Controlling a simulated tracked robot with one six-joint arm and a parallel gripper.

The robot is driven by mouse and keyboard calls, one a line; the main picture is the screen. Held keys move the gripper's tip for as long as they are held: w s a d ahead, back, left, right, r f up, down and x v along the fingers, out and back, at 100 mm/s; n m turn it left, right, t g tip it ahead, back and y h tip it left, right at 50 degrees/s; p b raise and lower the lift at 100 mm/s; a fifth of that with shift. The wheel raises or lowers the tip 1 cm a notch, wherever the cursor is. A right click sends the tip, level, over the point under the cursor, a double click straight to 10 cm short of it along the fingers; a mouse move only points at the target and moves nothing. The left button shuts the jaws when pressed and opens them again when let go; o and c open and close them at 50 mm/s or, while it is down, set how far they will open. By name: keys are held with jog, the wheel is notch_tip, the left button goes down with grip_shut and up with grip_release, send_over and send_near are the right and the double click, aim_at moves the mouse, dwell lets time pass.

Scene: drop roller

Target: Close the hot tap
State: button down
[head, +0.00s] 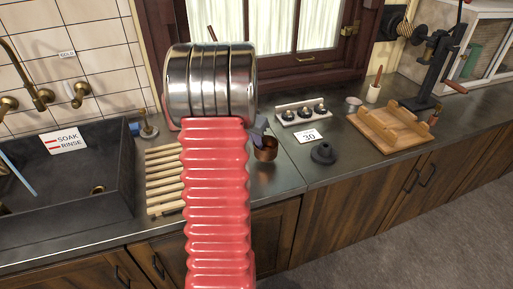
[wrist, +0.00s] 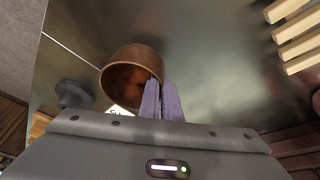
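The dark sink (head: 120,170) stands at the left of the head view, with a brass spout (head: 40,95) on the tiled wall above it. One brass tap (head: 78,92) is right of the spout, under a small label (head: 67,54) that seems to read COLD. Another brass tap (head: 8,103) is left of the spout, at the picture's edge; its label is not visible. My gripper (head: 260,125) is far right of the taps, at a copper cup (head: 265,150). In the wrist view its purple fingers (wrist: 161,100) are nearly together, straddling the rim of the cup (wrist: 130,75).
Wooden rods (head: 163,182) lie between sink and cup. A SOAK/RINSE card (head: 63,140) is at the sink. A black weight (head: 323,153), a 30 card (head: 308,136), a knob panel (head: 302,113) and a wooden board (head: 390,128) are on the right. My red arm hides the middle.

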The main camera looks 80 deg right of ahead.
jog(key=shift+f, duration=1.25)
jog(key=c, duration=2)
grip_release()
jog(key=shift+f, duration=0.1)
jog(key=v, duration=1.2)
jog(key=shift+s, duration=0.1)
